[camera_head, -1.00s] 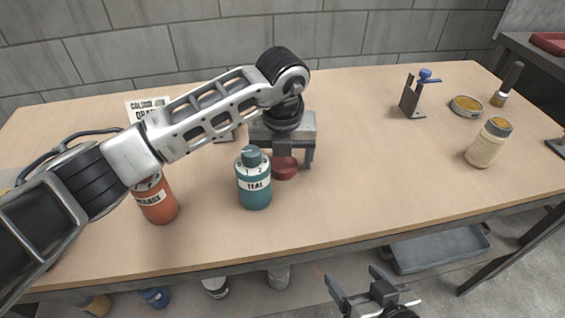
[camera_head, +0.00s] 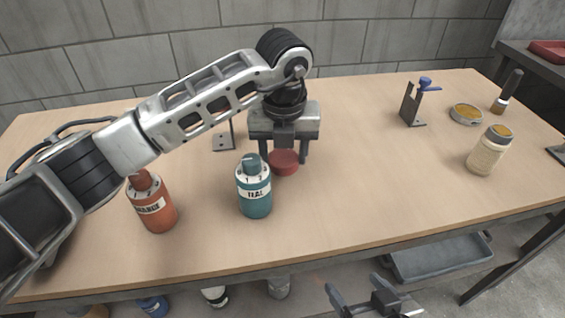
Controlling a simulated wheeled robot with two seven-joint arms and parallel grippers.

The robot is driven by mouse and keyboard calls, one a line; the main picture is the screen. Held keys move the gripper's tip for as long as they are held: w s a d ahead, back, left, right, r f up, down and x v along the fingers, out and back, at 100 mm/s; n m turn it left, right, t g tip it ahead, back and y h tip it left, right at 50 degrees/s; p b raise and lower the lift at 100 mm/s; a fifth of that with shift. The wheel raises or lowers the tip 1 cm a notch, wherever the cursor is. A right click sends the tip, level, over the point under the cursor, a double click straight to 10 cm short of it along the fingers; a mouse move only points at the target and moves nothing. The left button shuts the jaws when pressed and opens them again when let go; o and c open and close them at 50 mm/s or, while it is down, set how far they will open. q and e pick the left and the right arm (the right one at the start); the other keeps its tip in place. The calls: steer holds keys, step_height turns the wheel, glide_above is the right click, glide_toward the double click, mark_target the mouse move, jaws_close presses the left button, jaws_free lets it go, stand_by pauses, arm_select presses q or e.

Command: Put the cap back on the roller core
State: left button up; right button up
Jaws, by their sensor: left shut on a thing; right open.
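A round red cap (camera_head: 285,163) is between the fingers of my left gripper (camera_head: 284,156), just behind and to the right of the teal bottle. My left gripper points down, is shut on the red cap and holds it a little above the table. My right gripper (camera_head: 358,288) is open and empty, low in front of the table's front edge. I cannot pick out a roller core for certain. A dark stand (camera_head: 223,143) behind my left arm is partly hidden, and what it may carry is covered by the arm.
A teal bottle (camera_head: 254,196) and an orange bottle (camera_head: 155,212) stand at the front left. A bracket with a blue piece (camera_head: 411,106), a shallow tin (camera_head: 467,115), a brush (camera_head: 507,92) and a jar (camera_head: 487,155) are at the right. The table's middle right is clear.

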arm_select(q)
steer(key=s+d+r, duration=0.8)
steer(key=d+r, duration=0.1)
steer(key=d, duration=0.2)
steer(key=shift+s+r+b, duration=0.15)
steer(key=shift+b, duration=0.3)
